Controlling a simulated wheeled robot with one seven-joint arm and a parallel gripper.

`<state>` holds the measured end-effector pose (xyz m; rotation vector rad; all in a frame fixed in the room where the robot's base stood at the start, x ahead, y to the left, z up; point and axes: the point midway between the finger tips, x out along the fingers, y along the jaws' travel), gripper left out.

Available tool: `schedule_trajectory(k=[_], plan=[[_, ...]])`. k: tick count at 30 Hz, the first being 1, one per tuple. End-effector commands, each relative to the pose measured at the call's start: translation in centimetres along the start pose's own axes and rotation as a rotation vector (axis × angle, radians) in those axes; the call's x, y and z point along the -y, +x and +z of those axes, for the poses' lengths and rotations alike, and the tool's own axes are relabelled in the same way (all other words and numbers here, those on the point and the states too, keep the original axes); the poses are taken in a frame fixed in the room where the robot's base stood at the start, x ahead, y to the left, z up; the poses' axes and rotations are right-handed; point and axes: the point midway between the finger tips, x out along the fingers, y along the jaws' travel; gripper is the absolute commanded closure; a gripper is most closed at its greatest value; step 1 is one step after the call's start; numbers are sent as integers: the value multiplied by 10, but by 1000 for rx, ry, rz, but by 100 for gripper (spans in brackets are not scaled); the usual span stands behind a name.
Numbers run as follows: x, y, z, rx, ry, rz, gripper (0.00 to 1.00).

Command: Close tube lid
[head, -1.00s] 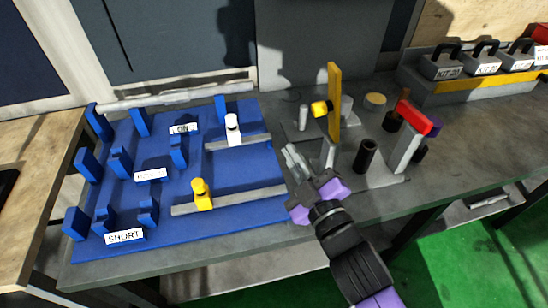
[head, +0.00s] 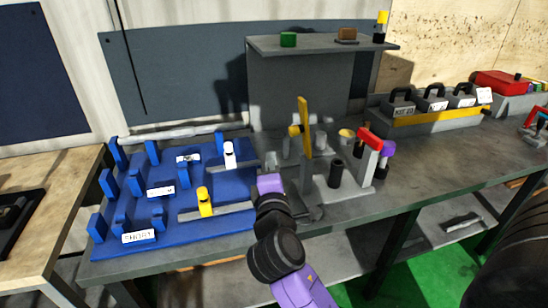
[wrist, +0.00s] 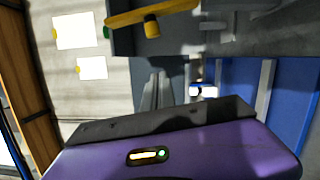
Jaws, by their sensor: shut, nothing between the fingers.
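The yellow bar (head: 305,128) stands upright on the grey fixture, with a yellow knob (head: 294,131) on its side; it looks like the raised lid, though I cannot be sure. In the wrist view the yellow bar (wrist: 165,14) is at the top with its knob (wrist: 152,28) below it. A dark open-topped tube (head: 335,174) stands upright on the fixture, right of the bar. My gripper (head: 270,163) is left of the bar, apart from it, partly hidden by my own wrist. In the wrist view my gripper's fingers (wrist: 157,92) are together and empty.
A blue board (head: 130,222) with white and yellow plungers lies to the left. A red-topped grey post (head: 370,140) stands right of the tube. A raised shelf (head: 325,45) is behind.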

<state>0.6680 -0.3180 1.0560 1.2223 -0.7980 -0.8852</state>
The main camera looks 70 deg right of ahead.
Motion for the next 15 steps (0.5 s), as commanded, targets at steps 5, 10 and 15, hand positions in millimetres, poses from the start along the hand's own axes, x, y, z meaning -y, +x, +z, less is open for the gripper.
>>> schedule_trajectory(k=[5, 10, 15], plan=[[-3, 35, 2, 3, 1, 0, 100], [-3, 69, 1, 2, 3, 0, 100], [-2, 86, 16, 2, 2, -3, 100]])
